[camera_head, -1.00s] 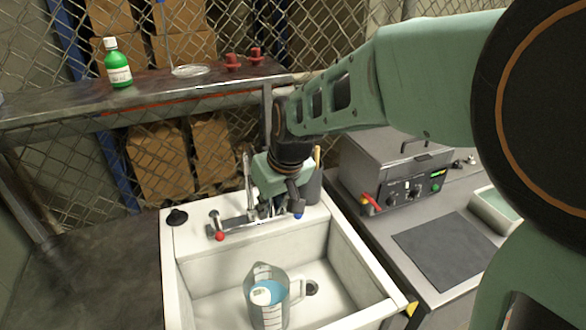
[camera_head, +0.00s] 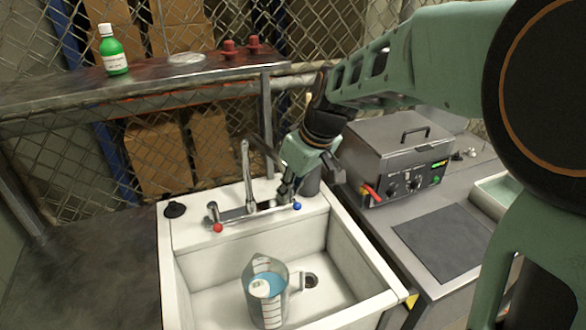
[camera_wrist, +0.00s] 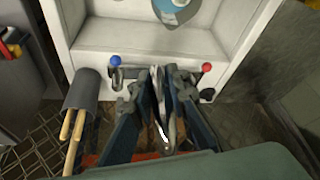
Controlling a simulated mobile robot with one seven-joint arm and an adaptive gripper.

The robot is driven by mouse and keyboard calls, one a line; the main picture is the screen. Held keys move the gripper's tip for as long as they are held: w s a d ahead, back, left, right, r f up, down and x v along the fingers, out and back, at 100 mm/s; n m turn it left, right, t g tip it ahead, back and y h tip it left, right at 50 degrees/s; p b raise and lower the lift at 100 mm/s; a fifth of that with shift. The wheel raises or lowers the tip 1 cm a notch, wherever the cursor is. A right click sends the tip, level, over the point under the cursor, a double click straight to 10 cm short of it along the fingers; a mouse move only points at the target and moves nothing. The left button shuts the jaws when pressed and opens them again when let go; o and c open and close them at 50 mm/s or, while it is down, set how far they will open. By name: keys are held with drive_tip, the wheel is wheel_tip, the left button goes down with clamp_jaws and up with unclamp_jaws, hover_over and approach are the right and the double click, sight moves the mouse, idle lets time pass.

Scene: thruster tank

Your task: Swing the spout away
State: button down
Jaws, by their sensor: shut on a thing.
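The metal spout (camera_head: 246,172) of the tap rises from the back ledge of the white sink (camera_head: 185,236). In the wrist view the spout (camera_wrist: 158,108) lies between the two fingers of my gripper (camera_wrist: 156,82), which are closed around it. In the head view my gripper (camera_head: 285,190) is right of the spout's upright part, near the blue-marked handle (camera_head: 297,206). Its grasp is partly hidden there. The red-marked handle (camera_head: 217,227) is at the left of the tap.
A clear jug (camera_head: 268,312) with blue liquid stands in the basin. A grey holder (camera_wrist: 84,88) with wooden handles stands close beside my gripper. A metal heater box (camera_head: 392,155) is on the right-hand counter. A shelf (camera_head: 150,88) with a green bottle (camera_head: 114,55) is behind.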

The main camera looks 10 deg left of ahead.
drive_tip(key=w+d+n+g+p, duration=0.1)
drive_tip(key=w+d+n, duration=0.1)
drive_tip(key=w, duration=0.3)
drive_tip(key=w+d+n+g+y, duration=0.1)
drive_tip(key=w+d+n, duration=0.2)
drive_tip(key=w+n, duration=0.1)
drive_tip(key=shift+w+d+p, duration=0.35)
drive_tip(key=shift+w+p, duration=0.05)
drive_tip(key=shift+w, duration=0.1)
drive_tip(key=c, duration=1.8)
unclamp_jaws()
drive_tip(key=shift+c, duration=0.2)
drive_tip(key=shift+r, duration=0.1)
drive_tip(key=v, duration=1.2)
drive_tip(key=shift+w, duration=0.1)
